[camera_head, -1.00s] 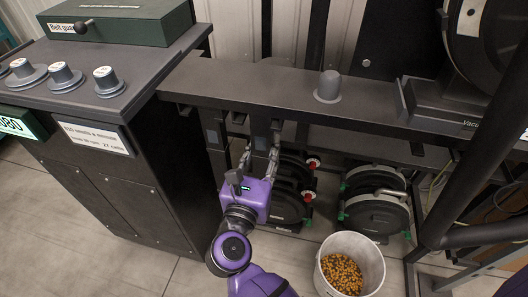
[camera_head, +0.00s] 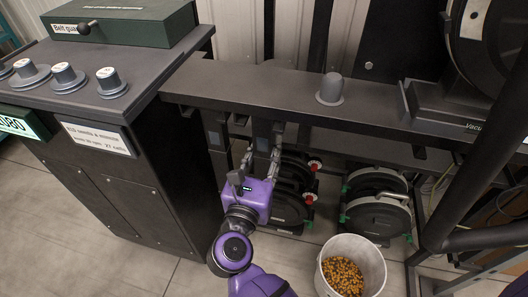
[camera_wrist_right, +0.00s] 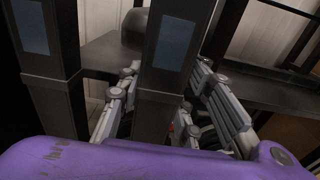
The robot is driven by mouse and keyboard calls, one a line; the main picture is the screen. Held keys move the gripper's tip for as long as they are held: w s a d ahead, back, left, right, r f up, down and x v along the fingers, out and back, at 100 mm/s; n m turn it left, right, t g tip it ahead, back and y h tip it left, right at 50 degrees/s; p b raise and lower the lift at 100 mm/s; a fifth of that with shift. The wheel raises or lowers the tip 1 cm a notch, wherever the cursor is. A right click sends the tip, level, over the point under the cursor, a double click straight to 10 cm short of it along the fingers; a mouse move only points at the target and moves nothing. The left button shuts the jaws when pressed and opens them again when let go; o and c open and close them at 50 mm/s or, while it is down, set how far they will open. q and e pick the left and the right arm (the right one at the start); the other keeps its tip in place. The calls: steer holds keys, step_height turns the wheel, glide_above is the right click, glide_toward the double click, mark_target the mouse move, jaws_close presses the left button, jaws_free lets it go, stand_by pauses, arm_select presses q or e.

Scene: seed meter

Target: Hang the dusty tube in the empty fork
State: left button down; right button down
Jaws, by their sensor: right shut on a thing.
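My right gripper (camera_head: 262,162) is shut on a dark upright tube (camera_head: 263,133) with a blue-grey window, just under the front edge of the bench. In the right wrist view this tube (camera_wrist_right: 172,50) stands between the fingers of the gripper (camera_wrist_right: 166,108). A similar tube (camera_head: 214,132) hangs to its left; it also shows in the wrist view (camera_wrist_right: 35,35). I cannot make out dust on either tube. The empty fork cannot be told apart in the shadow under the bench. My left gripper is out of view.
The dark bench (camera_head: 265,85) runs above the tubes and carries a grey knob (camera_head: 330,89). A dark cabinet (camera_head: 150,180) stands close on the left. Round black meter units (camera_head: 377,213) sit below. A white bucket of seeds (camera_head: 376,262) stands on the floor.

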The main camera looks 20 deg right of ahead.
steer(key=shift+f, duration=0.25)
steer(key=c, duration=1.2)
jaws_free()
steer(key=shift+o, duration=0.2)
steer(key=v, duration=0.7)
steer(key=shift+s+a, duration=0.1)
steer(key=shift+s, duration=0.15)
